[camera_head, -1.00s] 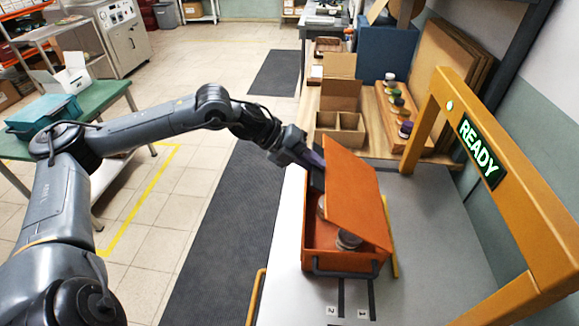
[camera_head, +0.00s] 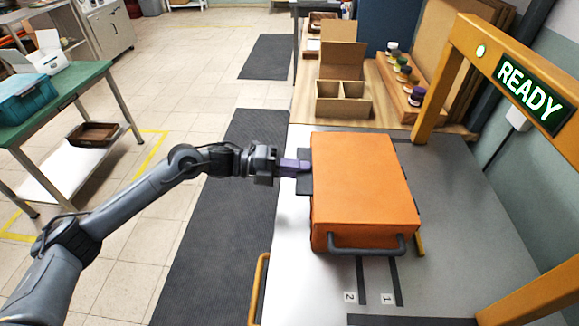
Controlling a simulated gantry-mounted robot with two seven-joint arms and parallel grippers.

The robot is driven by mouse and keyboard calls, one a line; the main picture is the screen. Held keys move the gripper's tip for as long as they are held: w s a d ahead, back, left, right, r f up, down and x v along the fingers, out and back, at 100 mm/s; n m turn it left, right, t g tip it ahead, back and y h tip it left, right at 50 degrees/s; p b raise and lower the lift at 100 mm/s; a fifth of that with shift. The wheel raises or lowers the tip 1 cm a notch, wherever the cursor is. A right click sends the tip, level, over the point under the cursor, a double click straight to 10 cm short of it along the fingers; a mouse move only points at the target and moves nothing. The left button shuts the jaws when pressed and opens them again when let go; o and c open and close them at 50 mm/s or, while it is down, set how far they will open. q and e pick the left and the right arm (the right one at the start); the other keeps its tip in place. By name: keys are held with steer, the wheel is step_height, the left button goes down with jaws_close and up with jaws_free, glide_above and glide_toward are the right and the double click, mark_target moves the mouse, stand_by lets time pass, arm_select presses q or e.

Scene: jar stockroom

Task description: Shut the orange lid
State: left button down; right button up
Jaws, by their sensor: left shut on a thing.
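The orange lid (camera_head: 362,180) lies flat over the orange box (camera_head: 375,238) on the grey table. The lid's top covers the box opening, so the inside is hidden; I cannot tell whether any thin gap is left under the lid. My left gripper (camera_head: 304,172) is at the left edge of the lid, about midway along it, and is shut on it. The exact contact is small and dark. My right gripper is not in view.
A dark handle (camera_head: 366,244) sticks out from the box's near side. A yellow frame with a READY sign (camera_head: 535,87) stands at the right. A divided cardboard box (camera_head: 343,98) and a rack of jars (camera_head: 403,80) stand behind. The table in front is clear.

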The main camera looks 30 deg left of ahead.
arm_select(q)
steer(key=shift+f, duration=0.5)
steer(key=c, duration=1.3)
jaws_free()
steer(key=shift+o, duration=0.2)
steer(key=shift+d+r, duration=0.1)
steer(key=v, duration=1.1)
steer(key=shift+r, duration=0.1)
